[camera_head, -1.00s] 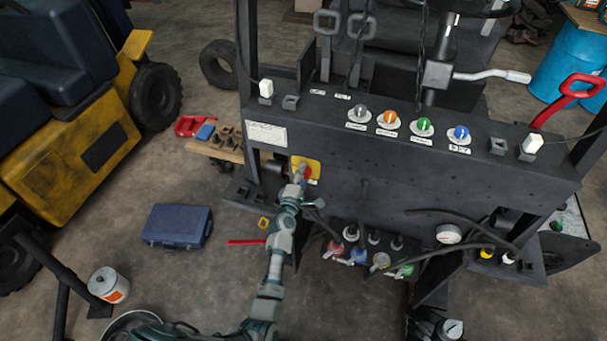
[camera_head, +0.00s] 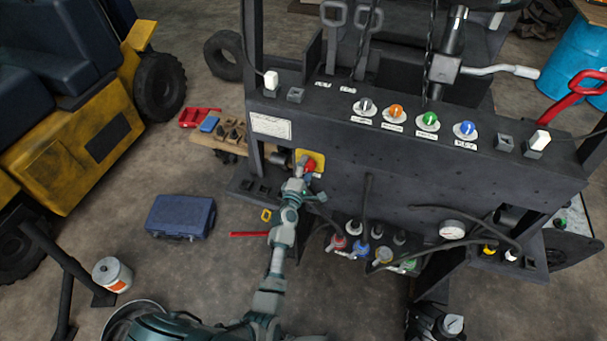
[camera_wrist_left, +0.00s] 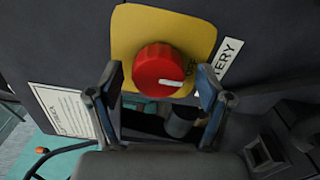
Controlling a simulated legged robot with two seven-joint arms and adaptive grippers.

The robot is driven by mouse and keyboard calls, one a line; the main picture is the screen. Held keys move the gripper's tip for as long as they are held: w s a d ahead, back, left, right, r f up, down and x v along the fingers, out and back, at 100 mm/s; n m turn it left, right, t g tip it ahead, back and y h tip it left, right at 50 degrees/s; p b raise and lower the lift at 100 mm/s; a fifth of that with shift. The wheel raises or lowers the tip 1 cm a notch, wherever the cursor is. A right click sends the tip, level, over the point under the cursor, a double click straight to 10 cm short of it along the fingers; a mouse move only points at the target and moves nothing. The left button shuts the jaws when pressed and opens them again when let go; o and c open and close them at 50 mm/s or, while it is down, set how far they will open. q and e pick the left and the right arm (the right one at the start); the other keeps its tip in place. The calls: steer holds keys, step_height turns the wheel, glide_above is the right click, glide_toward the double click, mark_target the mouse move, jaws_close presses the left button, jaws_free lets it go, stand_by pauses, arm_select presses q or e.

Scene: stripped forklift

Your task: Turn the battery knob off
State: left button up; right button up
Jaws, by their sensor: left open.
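The battery knob (camera_head: 309,167) is red and sits on a yellow plate (camera_head: 320,157) on the front left of the dark forklift panel. In the left wrist view the red knob (camera_wrist_left: 159,70) has a white pointer mark aimed right, toward lettering on the yellow plate (camera_wrist_left: 190,30) that the finger partly covers. A white label ending in "ERY" (camera_wrist_left: 228,58) is beside it. My left gripper (camera_head: 301,176) is open just in front of the knob. In the left wrist view its fingers (camera_wrist_left: 158,88) stand on either side of the knob, with visible gaps.
Grey, orange, green and blue knobs (camera_head: 429,121) line the panel top. Several colored caps and hoses (camera_head: 360,250) are below it. A blue case (camera_head: 181,216) and a red bar (camera_head: 249,234) lie on the floor at left. A small wooden board (camera_head: 222,139) holds parts.

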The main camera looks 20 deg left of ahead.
arm_select(q)
steer(key=s, duration=1.1)
steer(key=shift+s+a, duration=0.15)
steer(key=shift+s, duration=0.1)
steer(key=shift+f, duration=0.1)
